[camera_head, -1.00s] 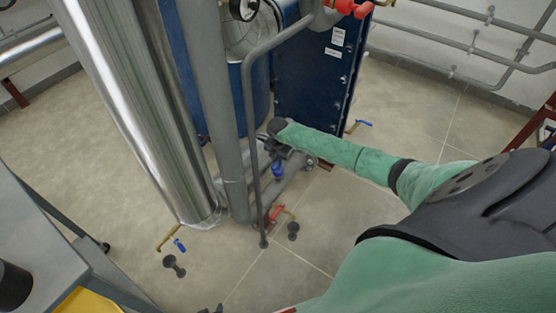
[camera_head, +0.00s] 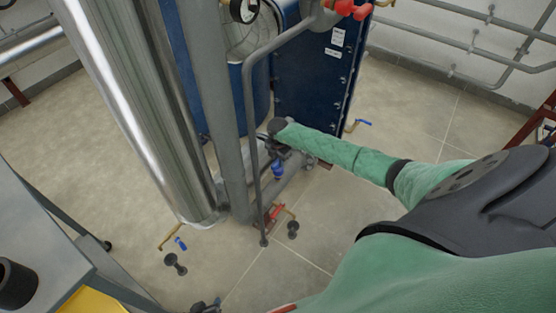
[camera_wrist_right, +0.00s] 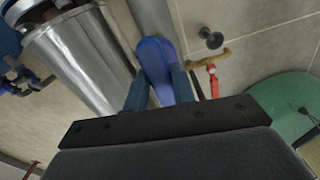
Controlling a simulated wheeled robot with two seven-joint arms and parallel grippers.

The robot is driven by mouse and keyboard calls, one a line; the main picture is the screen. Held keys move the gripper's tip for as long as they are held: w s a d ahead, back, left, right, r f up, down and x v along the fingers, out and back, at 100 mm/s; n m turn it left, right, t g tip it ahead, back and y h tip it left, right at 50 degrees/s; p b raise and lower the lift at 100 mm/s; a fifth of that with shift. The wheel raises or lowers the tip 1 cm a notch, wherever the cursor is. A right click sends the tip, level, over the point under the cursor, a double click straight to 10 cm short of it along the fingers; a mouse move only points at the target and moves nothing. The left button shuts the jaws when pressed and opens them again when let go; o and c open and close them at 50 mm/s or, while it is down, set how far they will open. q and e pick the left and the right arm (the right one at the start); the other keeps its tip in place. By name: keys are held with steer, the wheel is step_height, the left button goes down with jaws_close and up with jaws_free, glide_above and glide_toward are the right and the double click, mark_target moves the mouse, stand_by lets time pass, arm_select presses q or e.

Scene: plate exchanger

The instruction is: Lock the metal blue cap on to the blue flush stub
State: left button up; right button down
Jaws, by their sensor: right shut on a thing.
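My right gripper (camera_head: 279,160) is at the end of the green arm, in front of the grey pipes in the middle of the head view. It is shut on the blue cap (camera_head: 278,171). In the right wrist view the blue cap (camera_wrist_right: 157,62) sits between the two fingers (camera_wrist_right: 160,88). A brass stub with a blue handle (camera_head: 180,243) is low at the left, beside the silver column's foot, apart from the cap. Another blue-handled brass valve (camera_head: 358,124) is at the blue plate stack's right edge. My left gripper (camera_head: 206,306) only just shows at the bottom edge; its jaws are unclear.
A red-handled brass stub (camera_head: 279,212) is near the thin grey pipe (camera_head: 250,130). The silver column (camera_head: 130,110) and blue plate stack (camera_head: 310,80) stand close by. A grey cart (camera_head: 50,240) is at lower left. Floor at right is clear.

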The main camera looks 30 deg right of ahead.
steer(key=c, duration=1.1)
jaws_free()
steer(key=shift+f, duration=0.25)
arm_select(q)
steer(key=shift+f, duration=0.15)
arm_select(e)
steer(key=shift+r, duration=0.2)
step_height(320, 180, up, 6)
steer(key=shift+d+r, duration=0.1)
steer(key=shift+r, duration=0.6)
arm_select(q)
steer(key=shift+s+f, duration=0.1)
steer(key=shift+f, duration=0.5)
arm_select(e)
steer(key=shift+r, duration=0.1)
arm_select(q)
steer(key=shift+r, duration=0.2)
